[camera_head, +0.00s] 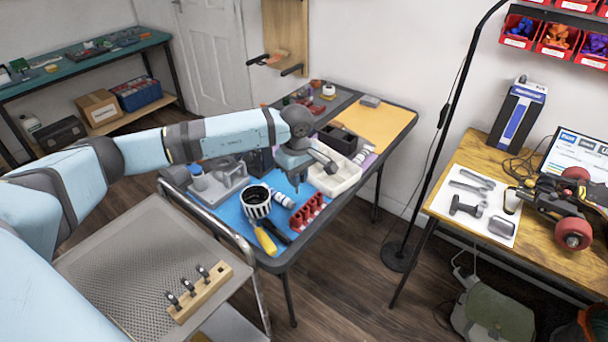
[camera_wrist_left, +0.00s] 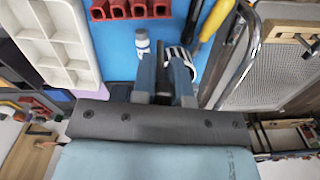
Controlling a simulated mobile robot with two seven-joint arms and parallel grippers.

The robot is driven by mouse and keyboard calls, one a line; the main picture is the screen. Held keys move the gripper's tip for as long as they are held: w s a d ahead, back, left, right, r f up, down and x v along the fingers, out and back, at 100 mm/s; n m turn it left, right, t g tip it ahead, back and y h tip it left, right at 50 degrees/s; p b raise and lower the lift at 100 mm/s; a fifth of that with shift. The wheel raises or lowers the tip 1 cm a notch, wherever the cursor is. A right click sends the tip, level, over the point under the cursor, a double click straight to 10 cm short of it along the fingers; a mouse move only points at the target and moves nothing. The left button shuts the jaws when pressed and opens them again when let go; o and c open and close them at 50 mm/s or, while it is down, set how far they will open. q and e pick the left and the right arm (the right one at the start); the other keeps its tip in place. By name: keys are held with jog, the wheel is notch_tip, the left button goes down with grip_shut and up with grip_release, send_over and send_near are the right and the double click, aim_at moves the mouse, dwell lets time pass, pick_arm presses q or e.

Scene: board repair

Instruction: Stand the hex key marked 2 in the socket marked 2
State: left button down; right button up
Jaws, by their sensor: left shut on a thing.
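A light wooden block (camera_head: 203,294) lies on the grey mesh cart top, with three small dark pieces with pale tags upright along it. Its number marks are too small to read. Part of a wooden strip with dark pieces also shows in the wrist view (camera_wrist_left: 298,27). My left gripper (camera_head: 297,184) is above the blue mat, away from the block. In the wrist view, its two fingers (camera_wrist_left: 165,72) are close together on something small; I cannot make out whether it is the hex key marked 2. My right gripper is not in view.
On the blue mat (camera_head: 229,206) stand a striped mug (camera_head: 257,207), a red slotted holder (camera_head: 307,212), a yellow-handled tool (camera_head: 265,239) and a small white bottle (camera_head: 283,199). A white divided tray (camera_head: 334,181) is beside them. The mesh cart top (camera_head: 130,268) is mostly clear.

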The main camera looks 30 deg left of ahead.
aim_at(297, 193)
pick_arm(q)
jog(key=shift+s+a+f+b, duration=0.15)
jog(key=shift+f+b, duration=0.25)
jog(key=shift+f, duration=0.35)
notch_tip(297, 193, down, 5)
jog(key=shift+r+b, duration=0.1)
jog(key=shift+b, duration=1.15)
jog(key=shift+f+b, duration=0.5)
jog(key=shift+f, duration=0.55)
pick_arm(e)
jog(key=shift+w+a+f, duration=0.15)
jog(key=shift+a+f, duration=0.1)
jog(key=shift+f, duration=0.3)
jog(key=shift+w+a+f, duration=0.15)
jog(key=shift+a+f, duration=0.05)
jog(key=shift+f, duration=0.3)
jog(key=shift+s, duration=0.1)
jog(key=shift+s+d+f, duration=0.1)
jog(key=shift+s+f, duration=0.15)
pick_arm(q)
jog(key=shift+f, duration=0.1)
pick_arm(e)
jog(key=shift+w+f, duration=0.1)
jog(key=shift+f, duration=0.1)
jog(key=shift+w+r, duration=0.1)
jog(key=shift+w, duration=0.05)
